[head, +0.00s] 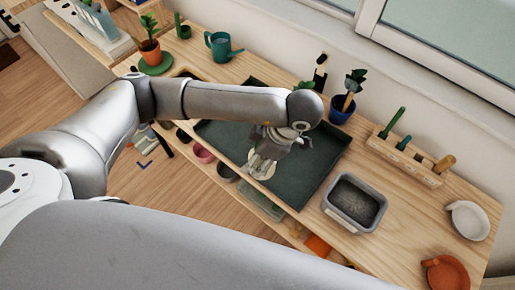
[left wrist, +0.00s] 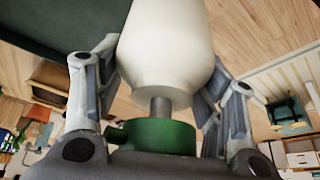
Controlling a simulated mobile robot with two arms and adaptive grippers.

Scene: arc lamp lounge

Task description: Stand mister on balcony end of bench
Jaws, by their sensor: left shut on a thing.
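The mister (left wrist: 165,55) has a cream-white body and a green head; it fills the middle of the left wrist view between my two fingers. In the head view only a small pale part of it (head: 262,172) shows below my left gripper (head: 266,160), which hides the rest. My left gripper is shut on the mister, over the front edge of the dark tray on the bench. The wooden bench (head: 412,225) runs from upper left to lower right. I cannot tell whether the mister touches anything below. My right gripper is not in view.
The dark green tray (head: 310,180) takes up the bench middle. A teal watering can (head: 219,46) and potted plant (head: 150,50) stand at upper left.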

